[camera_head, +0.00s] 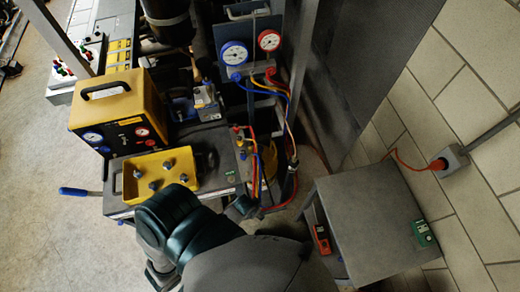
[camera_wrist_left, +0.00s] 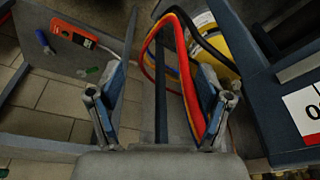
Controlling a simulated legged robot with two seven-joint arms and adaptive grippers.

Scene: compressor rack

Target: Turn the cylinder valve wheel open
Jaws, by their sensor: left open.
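The yellow cylinder (camera_head: 269,160) stands low behind the hoses in the head view, partly hidden by them. Its yellow body also shows in the left wrist view (camera_wrist_left: 218,48), at upper right behind red, yellow and dark hoses. I cannot make out the valve wheel in either view. My left gripper (camera_head: 243,207) is small and dark in the head view, just in front of the hoses and below the cylinder. In the left wrist view its two fingers (camera_wrist_left: 160,85) are spread apart, with hoses showing beyond them and nothing clearly held. My right gripper is not in view.
A gauge panel (camera_head: 251,42) hangs above the cylinder. Left are a yellow-and-black unit (camera_head: 112,108) and a yellow tray (camera_head: 160,174) of fittings. A grey cabinet (camera_head: 371,215) stands right, with an orange-red device (camera_head: 321,239) beside it. Loose hoses (camera_head: 286,95) hang close to the gripper.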

